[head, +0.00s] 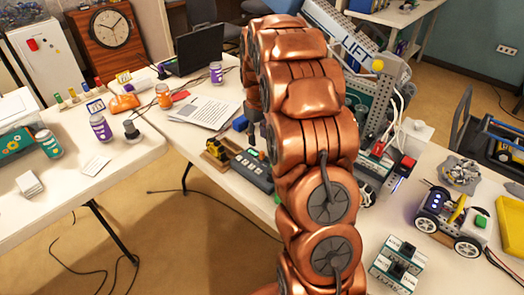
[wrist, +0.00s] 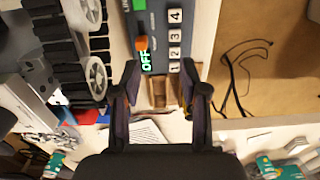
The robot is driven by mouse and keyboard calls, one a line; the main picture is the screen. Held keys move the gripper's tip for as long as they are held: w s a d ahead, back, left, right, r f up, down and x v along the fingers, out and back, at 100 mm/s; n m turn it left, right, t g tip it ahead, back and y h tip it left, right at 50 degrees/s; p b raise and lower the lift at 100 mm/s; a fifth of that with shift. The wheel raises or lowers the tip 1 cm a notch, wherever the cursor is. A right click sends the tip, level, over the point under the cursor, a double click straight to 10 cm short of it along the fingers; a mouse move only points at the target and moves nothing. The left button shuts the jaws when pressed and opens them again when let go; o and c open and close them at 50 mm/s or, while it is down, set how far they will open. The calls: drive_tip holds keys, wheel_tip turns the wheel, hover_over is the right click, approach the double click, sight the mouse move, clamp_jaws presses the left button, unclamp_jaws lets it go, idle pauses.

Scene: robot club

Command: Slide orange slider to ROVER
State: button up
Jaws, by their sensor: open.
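The orange slider (wrist: 141,43) sits on a grey-blue control panel (wrist: 190,25) in the wrist view, next to a lit green OFF sign. A ROVER label is not readable in either view. The panel also shows in the head view (head: 252,172), partly hidden by my copper arm. My gripper (wrist: 160,68) is open, with its dark fingers apart on either side of the panel's near end. The slider is ahead of the fingertips and left of their middle. No contact with it shows.
Numbered white buttons (wrist: 175,42) line the panel beside the slider. A small brown block-like thing (wrist: 158,93) lies between the fingers. A LIFT model (head: 360,50) stands close behind the arm. A wheeled rover model (head: 450,220) and a yellow tray (head: 510,225) are at right.

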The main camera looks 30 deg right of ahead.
sight(262, 152)
drive_tip(key=w+d+f, duration=0.1)
drive_tip(key=d+f, duration=0.1)
drive_tip(key=shift+w+d, duration=0.35)
drive_tip(key=shift+f+p, duration=1.05)
drive_tip(key=shift+f, duration=2.75)
clamp_jaws()
